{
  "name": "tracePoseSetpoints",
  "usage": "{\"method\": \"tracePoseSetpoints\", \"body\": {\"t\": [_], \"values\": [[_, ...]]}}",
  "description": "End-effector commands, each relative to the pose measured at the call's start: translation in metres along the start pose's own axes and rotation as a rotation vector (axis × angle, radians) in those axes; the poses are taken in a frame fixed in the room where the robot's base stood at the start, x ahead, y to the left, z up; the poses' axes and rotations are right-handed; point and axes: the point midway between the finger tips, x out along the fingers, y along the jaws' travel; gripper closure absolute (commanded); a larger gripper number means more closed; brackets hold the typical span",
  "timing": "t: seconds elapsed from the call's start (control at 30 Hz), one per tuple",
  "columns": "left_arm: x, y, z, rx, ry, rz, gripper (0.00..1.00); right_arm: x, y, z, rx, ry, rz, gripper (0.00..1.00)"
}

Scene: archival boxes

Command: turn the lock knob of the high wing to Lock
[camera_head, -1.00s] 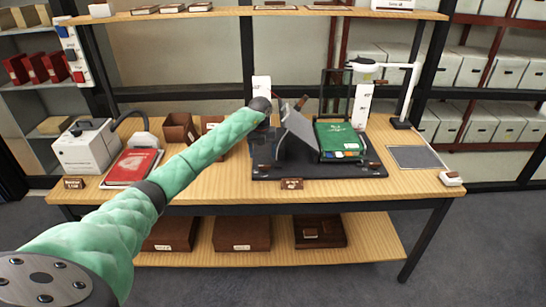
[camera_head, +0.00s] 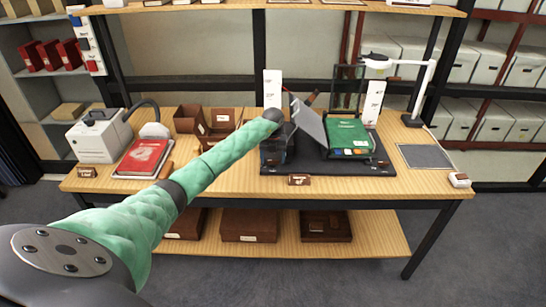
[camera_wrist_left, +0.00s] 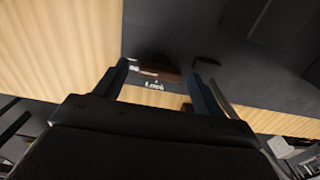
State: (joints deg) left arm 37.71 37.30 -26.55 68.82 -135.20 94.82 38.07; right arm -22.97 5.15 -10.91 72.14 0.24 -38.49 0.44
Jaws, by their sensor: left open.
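The book cradle stands on the table with a black base (camera_head: 325,166). Its high wing (camera_head: 311,122) is a grey panel tilted steeply up; a green book (camera_head: 348,136) lies on the lower side to the right. My left gripper (camera_head: 276,157) is over the left part of the base, beside the raised wing. In the left wrist view its two fingers (camera_wrist_left: 160,85) are apart, with a brown piece (camera_wrist_left: 157,73) and a small white label between or beyond them. Contact cannot be told. The high wing's lock knob is not clearly distinguishable. My right gripper is not in view.
A red book (camera_head: 143,157) on a tray and a grey-white machine (camera_head: 98,137) stand at left. Brown boxes (camera_head: 190,119) are behind my arm. A white lamp (camera_head: 420,85) and a dark mat (camera_head: 425,156) are at right. A brown sign (camera_head: 299,180) is on the front edge.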

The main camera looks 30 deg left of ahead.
Motion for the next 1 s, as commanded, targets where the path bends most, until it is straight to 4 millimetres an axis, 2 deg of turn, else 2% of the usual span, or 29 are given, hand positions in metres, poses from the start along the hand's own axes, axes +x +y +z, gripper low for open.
{"method": "tracePoseSetpoints", "body": {"t": [0.3,0.37,0.53,0.8,1.0], "values": [[0.0023,0.0000,0.0000,0.000,0.000,0.000,0.31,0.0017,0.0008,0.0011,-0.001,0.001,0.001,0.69],[0.0022,0.0000,0.0000,0.000,0.000,0.000,0.41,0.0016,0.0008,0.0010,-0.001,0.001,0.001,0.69],[0.0021,0.0001,0.0001,0.000,-0.001,0.000,0.74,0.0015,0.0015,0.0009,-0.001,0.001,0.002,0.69],[0.0022,0.0005,0.0005,-0.016,-0.001,0.000,0.76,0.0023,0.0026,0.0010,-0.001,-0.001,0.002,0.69],[0.0026,0.0009,0.0009,-0.094,-0.002,0.001,0.76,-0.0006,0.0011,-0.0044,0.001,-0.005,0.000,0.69]]}}
